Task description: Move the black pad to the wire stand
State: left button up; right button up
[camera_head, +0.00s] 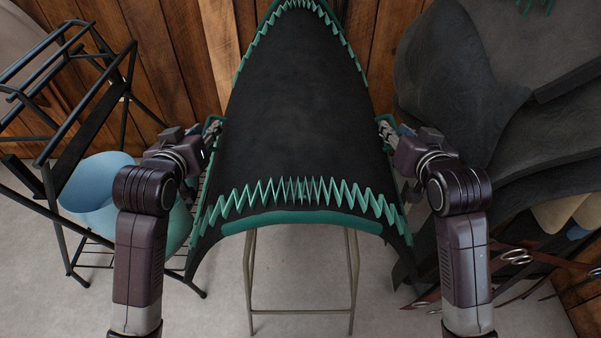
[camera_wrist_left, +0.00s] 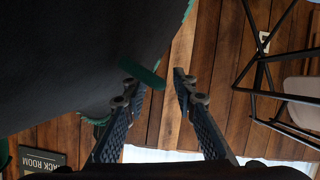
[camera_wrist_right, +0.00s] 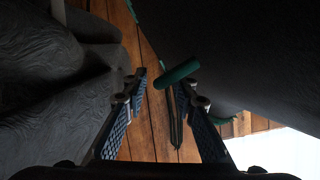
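The black pad (camera_head: 290,100) has green zigzag trim and a rounded far end. It lies over a support with thin metal legs (camera_head: 249,280) in the middle of the head view, its near corners hanging down. The pad also fills the upper left of the left wrist view (camera_wrist_left: 70,60) and the right side of the right wrist view (camera_wrist_right: 240,60). A black wire stand (camera_head: 60,140) is at the left. My left gripper (camera_head: 211,132) is at the pad's left edge, fingers apart near a green tab (camera_wrist_left: 142,73). My right gripper (camera_head: 385,130) is at its right edge, fingers apart near another green tab (camera_wrist_right: 177,73).
A blue bucket-like container (camera_head: 92,185) stands within the wire stand's legs. A dark grey saddle-like shape (camera_head: 450,80) fills the right side. Red-brown tools (camera_head: 540,258) are at the lower right. A wooden wall (camera_head: 180,50) closes the back. The grey floor in front is bare.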

jog(key=shift+s+r, duration=0.2)
jog(key=shift+s, duration=0.3)
pick_arm(q)
jog(key=v, duration=0.7)
jog(key=shift+s, duration=0.25)
pick_arm(e)
jog(key=v, duration=0.6)
jog(key=shift+s, duration=0.2)
